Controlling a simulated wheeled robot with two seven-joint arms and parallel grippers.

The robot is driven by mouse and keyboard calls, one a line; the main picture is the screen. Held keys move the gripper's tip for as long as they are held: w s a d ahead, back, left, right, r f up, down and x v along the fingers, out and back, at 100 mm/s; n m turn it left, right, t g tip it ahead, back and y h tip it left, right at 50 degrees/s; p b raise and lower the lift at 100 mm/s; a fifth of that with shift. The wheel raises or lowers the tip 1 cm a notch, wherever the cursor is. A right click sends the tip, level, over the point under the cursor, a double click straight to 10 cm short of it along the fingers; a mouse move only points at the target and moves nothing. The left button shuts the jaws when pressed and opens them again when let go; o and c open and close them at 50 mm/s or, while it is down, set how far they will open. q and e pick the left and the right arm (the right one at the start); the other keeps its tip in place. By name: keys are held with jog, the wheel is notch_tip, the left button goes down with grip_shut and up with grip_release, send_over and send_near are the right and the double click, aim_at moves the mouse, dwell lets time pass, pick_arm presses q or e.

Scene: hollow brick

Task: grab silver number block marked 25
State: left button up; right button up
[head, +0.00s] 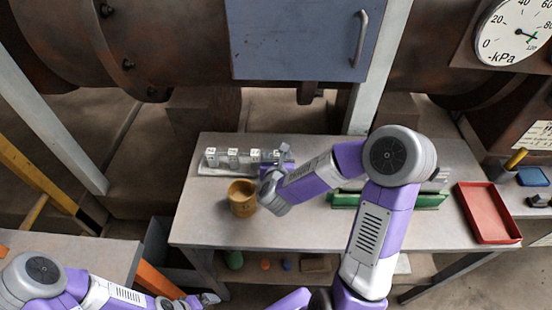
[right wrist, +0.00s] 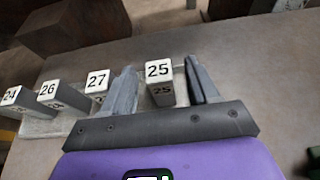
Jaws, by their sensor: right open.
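The silver block marked 25 (right wrist: 160,82) stands between the two fingers of my right gripper (right wrist: 161,68) in the right wrist view. Gaps show on both sides, so the open fingers do not appear to touch it. In the head view my right gripper (head: 283,152) is at the right end of the row of number blocks and partly hides that end. My left gripper (head: 208,298) is low at the bottom of the head view, away from the blocks; its jaw opening is too small to judge.
Blocks 27 (right wrist: 97,82), 26 (right wrist: 50,92) and 24 (right wrist: 12,98) stand left of block 25 on a pale base. A tan cup (head: 242,205) stands in front of the row. A green rack (head: 400,201) and a red tray (head: 488,212) are to the right.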

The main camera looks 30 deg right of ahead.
grip_shut()
